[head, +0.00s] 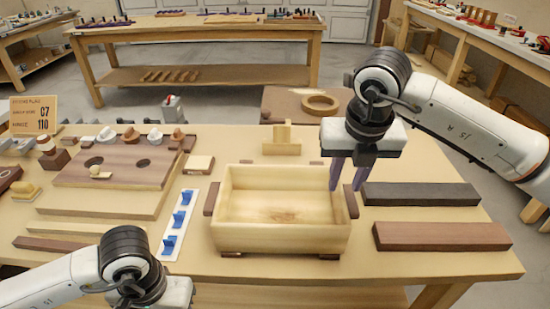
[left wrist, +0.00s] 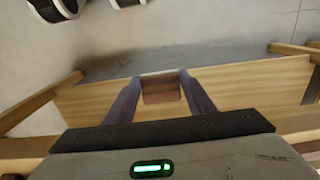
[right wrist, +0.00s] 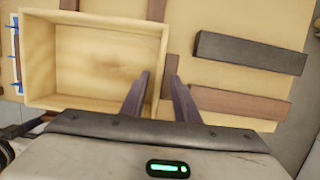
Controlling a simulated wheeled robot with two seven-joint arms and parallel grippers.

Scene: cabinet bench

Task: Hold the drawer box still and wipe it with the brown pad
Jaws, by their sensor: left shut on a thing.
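The drawer box (head: 283,238), a pale open wooden box with brown side grips and feet, sits on the bench in the middle. Its inside also shows in the right wrist view (right wrist: 85,60). My right gripper (head: 346,186) is open at its right side. In the right wrist view the fingers (right wrist: 158,85) are apart, with the box's right wall and brown grip between or below them; contact cannot be told. My left gripper (left wrist: 160,80) is shut on a brown block, seemingly the brown pad (left wrist: 161,92), near the bench front. The head view hides its fingers.
A dark grey bar (head: 420,194) and a reddish-brown bar (head: 441,236) lie right of the box. A white strip with blue pieces (head: 178,224) lies to its left. A pale wooden block (head: 283,140) and a ring (head: 320,103) are behind it. Boards fill the left.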

